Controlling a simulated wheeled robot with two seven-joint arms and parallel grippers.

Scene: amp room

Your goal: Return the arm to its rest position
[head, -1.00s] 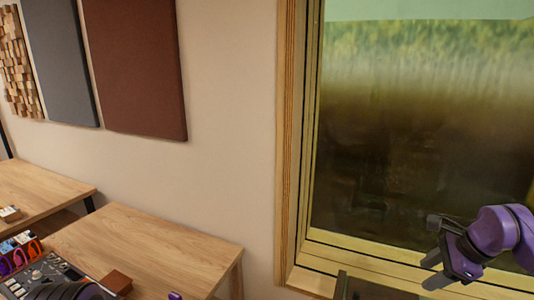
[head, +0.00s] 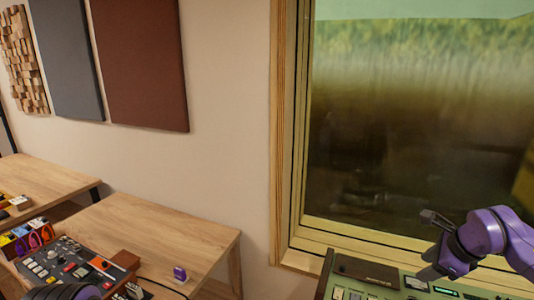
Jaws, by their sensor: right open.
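My right arm is purple and comes in from the right edge. Its dark gripper (head: 428,245) is open and empty, in front of the window and above the back of a green device (head: 385,283). No object shows between its fingers. At the bottom left a dark rounded part with purple shows, which looks like part of my left arm; no left gripper shows.
A wooden table (head: 185,235) at left bears a mixer panel (head: 70,268), colourful pedals (head: 28,236), a brown block (head: 126,260) and a small purple item (head: 180,273). Another wooden table (head: 45,180) stands behind. A framed window (head: 400,160) fills the right.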

